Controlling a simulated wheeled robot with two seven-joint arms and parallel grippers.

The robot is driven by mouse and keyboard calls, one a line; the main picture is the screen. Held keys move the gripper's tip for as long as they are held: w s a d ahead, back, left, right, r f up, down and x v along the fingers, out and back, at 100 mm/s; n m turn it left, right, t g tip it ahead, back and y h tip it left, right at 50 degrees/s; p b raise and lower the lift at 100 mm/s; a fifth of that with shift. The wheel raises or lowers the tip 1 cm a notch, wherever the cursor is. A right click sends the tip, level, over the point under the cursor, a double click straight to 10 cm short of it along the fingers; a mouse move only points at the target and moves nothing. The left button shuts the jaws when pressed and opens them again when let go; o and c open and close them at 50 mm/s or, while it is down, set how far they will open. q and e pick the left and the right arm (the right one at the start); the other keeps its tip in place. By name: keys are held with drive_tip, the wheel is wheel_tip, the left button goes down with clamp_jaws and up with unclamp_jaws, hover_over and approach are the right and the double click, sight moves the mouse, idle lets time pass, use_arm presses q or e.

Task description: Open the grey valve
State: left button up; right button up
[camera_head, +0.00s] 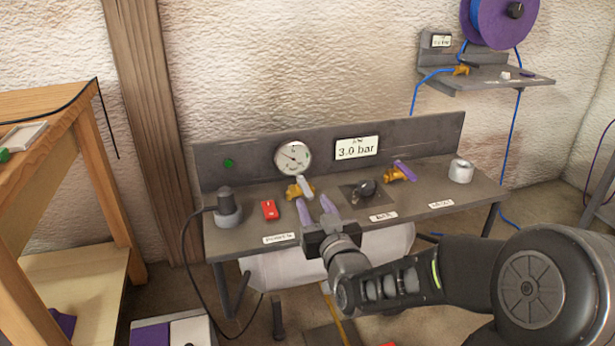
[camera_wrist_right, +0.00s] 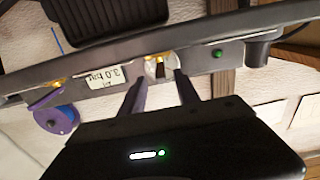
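The grey valve (camera_head: 303,187) has a brass body and a light grey lever. It stands on the grey bench below the round gauge (camera_head: 293,158). My right gripper (camera_head: 316,208), with purple fingers, is open and empty just in front of the valve, apart from it in the head view. In the right wrist view, which is upside down, the brass valve body (camera_wrist_right: 156,57) shows beyond and between the open fingertips (camera_wrist_right: 158,78), before the gauge. A second brass valve with a purple lever (camera_head: 402,172) stands further right. My left gripper is not in view.
The bench (camera_head: 335,196) also holds a red block (camera_head: 269,209), a dark plug-like cylinder (camera_head: 226,207), a black knob (camera_head: 366,188) and a white roll (camera_head: 460,171). A display (camera_head: 357,148) reads 3.0 bar. A wooden table (camera_head: 50,110) stands left.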

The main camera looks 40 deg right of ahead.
sight(307, 191)
drive_tip(key=b+x, duration=0.2)
drive_tip(key=x, duration=0.2)
drive_tip(key=shift+w+f, duration=0.1)
drive_tip(key=shift+f, duration=0.05)
drive_tip(key=shift+w+d, duration=0.2)
drive_tip(key=shift+w, duration=0.3)
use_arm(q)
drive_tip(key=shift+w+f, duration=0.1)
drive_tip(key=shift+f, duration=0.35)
use_arm(e)
drive_tip(key=shift+c, duration=0.6)
clamp_jaws()
